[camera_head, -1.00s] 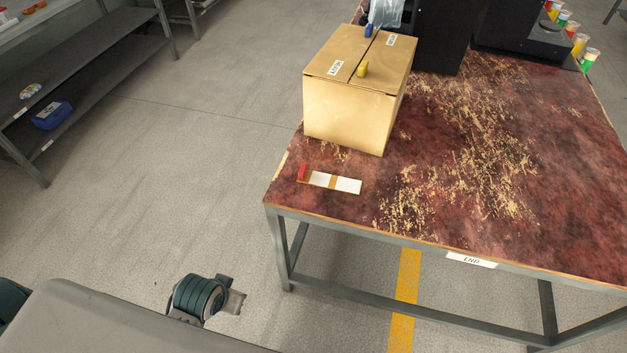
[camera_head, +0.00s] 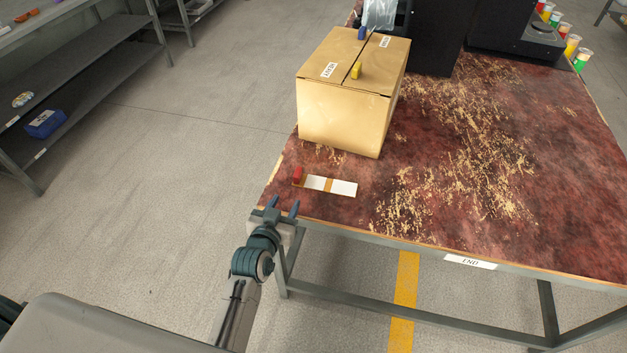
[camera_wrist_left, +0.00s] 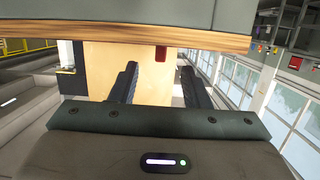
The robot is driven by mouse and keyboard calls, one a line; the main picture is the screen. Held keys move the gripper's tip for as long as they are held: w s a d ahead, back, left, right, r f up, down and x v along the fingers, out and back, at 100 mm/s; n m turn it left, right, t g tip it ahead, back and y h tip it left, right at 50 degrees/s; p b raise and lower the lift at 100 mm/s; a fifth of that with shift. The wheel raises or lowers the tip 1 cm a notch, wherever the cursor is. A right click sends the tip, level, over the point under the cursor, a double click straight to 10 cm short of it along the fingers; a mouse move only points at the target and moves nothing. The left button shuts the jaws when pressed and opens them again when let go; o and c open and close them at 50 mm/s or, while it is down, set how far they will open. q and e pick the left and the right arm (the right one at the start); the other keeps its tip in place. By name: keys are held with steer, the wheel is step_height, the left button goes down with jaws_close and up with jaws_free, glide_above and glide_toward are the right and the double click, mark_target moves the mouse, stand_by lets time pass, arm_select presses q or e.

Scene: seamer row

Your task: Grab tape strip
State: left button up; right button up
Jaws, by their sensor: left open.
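The tape strip (camera_head: 330,186) lies flat near the table's front left corner. It is white with a tan band, and a red tab (camera_head: 297,175) stands at its left end. The red tab also shows in the left wrist view (camera_wrist_left: 161,53), below the table edge in that picture. My left gripper (camera_head: 282,205) is at the table's front left corner, just short of the strip and touching nothing that I can make out. Its two dark fingers (camera_wrist_left: 159,72) are apart and empty. My right gripper is not in view.
A closed cardboard box (camera_head: 347,115) with a yellow and a blue tab on top stands behind the strip. The worn red table (camera_head: 440,215) is clear to the strip's right. Black equipment (camera_head: 440,40) stands at the back. A grey shelf (camera_head: 85,85) is far left.

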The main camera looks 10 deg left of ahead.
mark_target(295, 178)
arm_select(q)
steer(key=shift+t, duration=0.4)
steer(key=w, duration=0.6)
steer(key=shift+w+d+p, duration=0.25)
steer(key=shift+d+p, duration=0.05)
steer(key=shift+p, duration=0.1)
steer(key=w+p, duration=0.1)
steer(key=w, duration=0.2)
steer(key=shift+w+a, duration=0.1)
steer(key=shift+a, duration=0.05)
steer(key=shift+w+f, duration=0.2)
steer(key=shift+w, duration=0.4)
steer(key=shift+w+f, duration=0.2)
steer(key=shift+w, duration=0.4)
jaws_close()
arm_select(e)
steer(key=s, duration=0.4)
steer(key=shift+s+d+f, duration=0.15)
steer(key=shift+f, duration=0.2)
